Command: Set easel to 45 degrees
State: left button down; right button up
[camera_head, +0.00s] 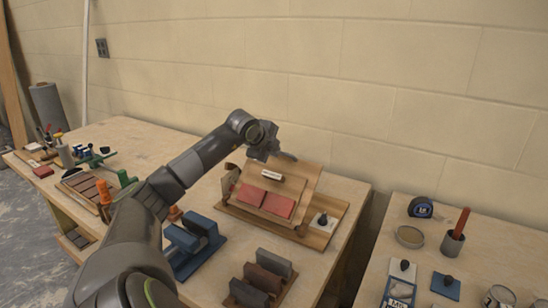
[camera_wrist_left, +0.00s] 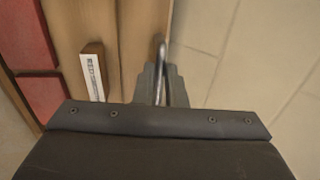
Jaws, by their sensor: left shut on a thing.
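The easel (camera_head: 306,179) is a wooden board leaning back on a wooden base (camera_head: 318,236), with two red tiles (camera_head: 279,205) on its face. A small block with a white label (camera_head: 272,174) sits above the tiles and also shows in the left wrist view (camera_wrist_left: 92,72). My left gripper (camera_head: 286,156) is at the board's top edge. In the left wrist view its fingers (camera_wrist_left: 158,84) are shut on a metal loop (camera_wrist_left: 160,48) at that edge. The exact tilt angle cannot be read. My right gripper is out of view.
Blue clamp-like blocks (camera_head: 192,240) and a rack of sanding-type blocks (camera_head: 262,278) stand in front of the easel. A black-knobbed piece (camera_head: 322,219) is at its right. A second table (camera_head: 475,262) holds a tape measure (camera_head: 420,207) and cups. The wall is close behind.

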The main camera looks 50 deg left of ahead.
pick_arm(q)
jog(key=shift+s+d, duration=0.15)
jog(key=shift+s, duration=0.25)
jog(key=shift+s+f, duration=0.1)
jog(key=shift+f, duration=0.05)
jog(key=c, duration=1.5)
grip_release()
jog(key=shift+r, duration=0.25)
